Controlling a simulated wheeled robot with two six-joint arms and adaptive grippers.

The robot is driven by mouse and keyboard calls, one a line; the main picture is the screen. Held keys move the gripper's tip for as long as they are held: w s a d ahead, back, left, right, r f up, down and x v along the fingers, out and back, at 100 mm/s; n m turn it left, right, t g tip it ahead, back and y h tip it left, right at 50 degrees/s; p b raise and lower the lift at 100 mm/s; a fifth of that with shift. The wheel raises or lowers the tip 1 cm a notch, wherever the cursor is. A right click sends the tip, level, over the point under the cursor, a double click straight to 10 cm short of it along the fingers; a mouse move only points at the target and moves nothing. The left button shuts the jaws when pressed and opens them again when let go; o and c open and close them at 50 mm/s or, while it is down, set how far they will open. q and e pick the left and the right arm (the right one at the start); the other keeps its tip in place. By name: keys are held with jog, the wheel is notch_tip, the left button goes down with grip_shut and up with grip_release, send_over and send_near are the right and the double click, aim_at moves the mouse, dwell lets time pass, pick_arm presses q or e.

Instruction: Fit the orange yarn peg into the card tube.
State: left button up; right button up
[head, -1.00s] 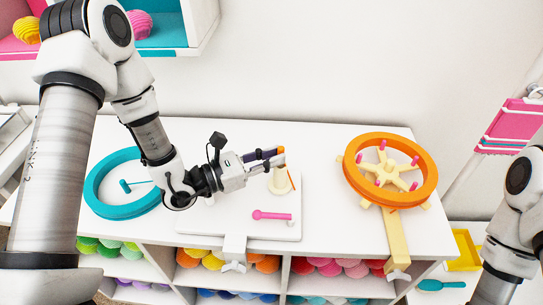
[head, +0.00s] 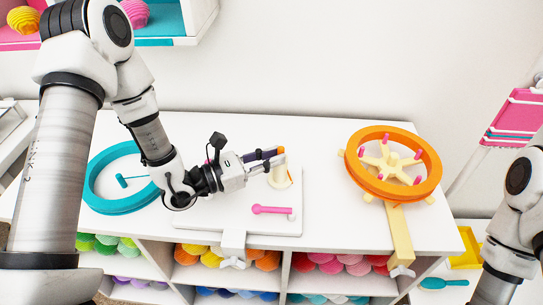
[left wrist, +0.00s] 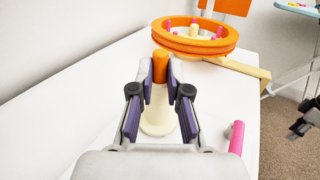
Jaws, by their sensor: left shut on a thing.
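The orange yarn peg (left wrist: 160,62) stands upright between the fingers of my left gripper (left wrist: 160,80). In the head view its orange top (head: 281,150) shows at the fingertips of the left gripper (head: 276,157). The gripper is shut on it. Directly below is the cream card tube (left wrist: 156,120), with a wide base; it also shows on the white board in the head view (head: 280,178). The peg appears lined up with the tube, but the fingers hide the join, so I cannot tell how deep it sits.
A pink peg-like piece (head: 271,210) lies on the white board (head: 260,227) in front of the tube. A teal ring (head: 104,205) lies left; an orange ring with a cream star (head: 432,172) stands right. Open table lies between board and orange ring.

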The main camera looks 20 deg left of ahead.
pick_arm(q)
jog(key=o, duration=0.8)
jog(key=v, duration=1)
jog(key=shift+s+a+r, duration=0.1)
jog(key=shift+a+r, duration=0.05)
jog(key=shift+a, duration=0.15)
jog(key=shift+s+a, duration=0.35)
jog(key=shift+s, duration=0.25)
